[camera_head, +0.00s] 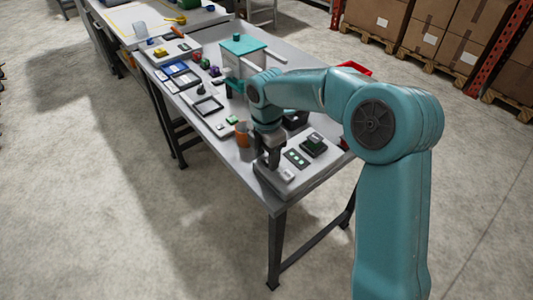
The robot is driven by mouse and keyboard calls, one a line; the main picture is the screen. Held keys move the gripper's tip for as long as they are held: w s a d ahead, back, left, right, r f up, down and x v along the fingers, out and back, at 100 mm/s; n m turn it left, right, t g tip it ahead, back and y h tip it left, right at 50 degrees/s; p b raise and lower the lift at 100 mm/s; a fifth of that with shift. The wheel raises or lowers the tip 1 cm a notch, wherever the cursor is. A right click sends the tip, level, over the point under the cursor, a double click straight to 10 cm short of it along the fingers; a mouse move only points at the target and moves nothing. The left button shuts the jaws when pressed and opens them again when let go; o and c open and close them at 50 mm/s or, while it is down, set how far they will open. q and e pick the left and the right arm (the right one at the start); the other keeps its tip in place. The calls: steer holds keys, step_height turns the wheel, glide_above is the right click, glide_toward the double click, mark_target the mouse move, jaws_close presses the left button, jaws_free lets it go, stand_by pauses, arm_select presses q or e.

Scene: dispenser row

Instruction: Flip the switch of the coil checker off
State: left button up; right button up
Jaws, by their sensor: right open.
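A pale grey flat panel (309,172), which looks like the coil checker, lies at the near end of the long grey table. It carries a dark plate with small green spots (296,158) and a black block with a green top (314,145). My right gripper (273,166) points down over the left part of this panel. It is open, and nothing shows between its fingers. The switch cannot be made out; the gripper may hide it. I cannot tell if the fingertips touch the panel. My left gripper is out of view.
An orange cup (242,135) stands just behind and left of the gripper. A white box with a teal lid (243,45) stands farther back. Several small parts and trays line the table's left side. A red bin (352,69) shows behind my arm.

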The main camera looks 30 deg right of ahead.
steer(key=shift+w+d+f, duration=0.1)
steer(key=shift+c, duration=1.2)
jaws_close()
steer(key=shift+d+r+y+p, duration=0.2)
steer(key=shift+r+y+p, duration=0.35)
steer(key=shift+p, duration=0.55)
steer(key=shift+d+f+y, duration=0.15)
steer(key=shift+f+y, duration=0.05)
steer(key=shift+y, duration=0.35)
steer(key=shift+w+f+y+p, duration=0.1)
steer(key=shift+y+p, duration=0.2)
steer(key=shift+y, duration=0.3)
steer(key=shift+o, duration=1.2)
jaws_free()
